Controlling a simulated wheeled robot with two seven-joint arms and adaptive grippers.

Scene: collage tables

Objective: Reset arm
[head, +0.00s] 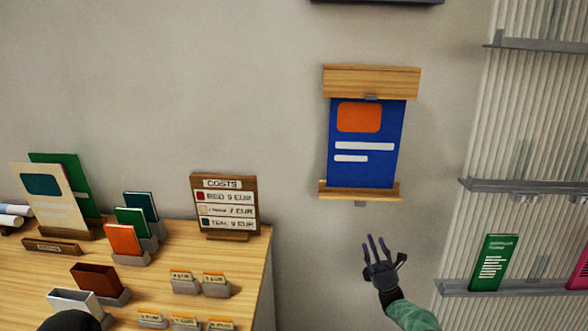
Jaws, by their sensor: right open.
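My right gripper (378,245) is in the lower right of the head view, at the end of my green-sleeved arm. Its dark fingers point up and are spread open. Nothing is between them. It is below the blue poster (366,172) in front of the wall, apart from the table and the shelves in the picture. My left gripper does not show clearly. A dark rounded shape at the bottom left edge is cut off, and I cannot tell what it is.
The wooden table (244,262) at left holds a costs sign (223,207), coloured card holders and small price tags. At right, a wall shelf (500,287) carries a green booklet (492,264).

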